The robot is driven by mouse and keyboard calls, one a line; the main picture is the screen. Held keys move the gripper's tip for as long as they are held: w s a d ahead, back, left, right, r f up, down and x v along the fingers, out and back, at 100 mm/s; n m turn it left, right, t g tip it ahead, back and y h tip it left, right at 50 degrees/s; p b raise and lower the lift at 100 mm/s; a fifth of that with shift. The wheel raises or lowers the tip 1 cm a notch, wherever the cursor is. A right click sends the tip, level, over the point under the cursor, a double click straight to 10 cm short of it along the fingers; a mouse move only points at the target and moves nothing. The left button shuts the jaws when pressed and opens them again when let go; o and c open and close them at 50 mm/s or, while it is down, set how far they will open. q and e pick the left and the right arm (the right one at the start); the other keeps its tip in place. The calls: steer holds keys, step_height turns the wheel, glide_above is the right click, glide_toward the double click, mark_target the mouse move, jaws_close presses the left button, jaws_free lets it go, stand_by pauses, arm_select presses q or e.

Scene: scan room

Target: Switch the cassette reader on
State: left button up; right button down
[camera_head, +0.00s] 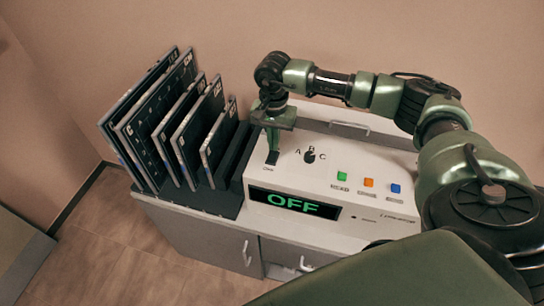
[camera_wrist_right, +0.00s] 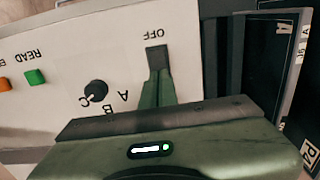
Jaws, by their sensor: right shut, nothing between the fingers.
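The cassette reader (camera_head: 375,215) is a white console on a cabinet, and its black display (camera_head: 294,204) reads OFF in green. My right gripper (camera_head: 272,158) is shut with nothing between its fingers and points down at the reader's left part. In the right wrist view the shut fingers (camera_wrist_right: 157,75) reach to just below the OFF label (camera_wrist_right: 152,34); the switch itself cannot be made out, and contact cannot be told. A black selector knob (camera_head: 309,156) marked A, B, C sits to the right of the fingers. My left gripper is not in view.
Green (camera_head: 342,177), orange (camera_head: 369,182) and blue (camera_head: 395,188) buttons are on the reader's right side. Several upright dark cassettes (camera_head: 150,130) stand in a black rack (camera_head: 190,200) just left of my right gripper. The wall is close behind.

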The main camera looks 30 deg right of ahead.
steer(key=shift+s+f+b, duration=0.1)
steer(key=shift+f+b, duration=0.85)
steer(key=shift+f, duration=0.1)
stand_by(0.8)
steer(key=shift+r, duration=0.15)
steer(key=shift+r+p, duration=0.45)
steer(key=shift+r, duration=0.1)
steer(key=shift+r+p, duration=1.3)
steer(key=shift+r, duration=1.55)
steer(key=shift+f, duration=0.1)
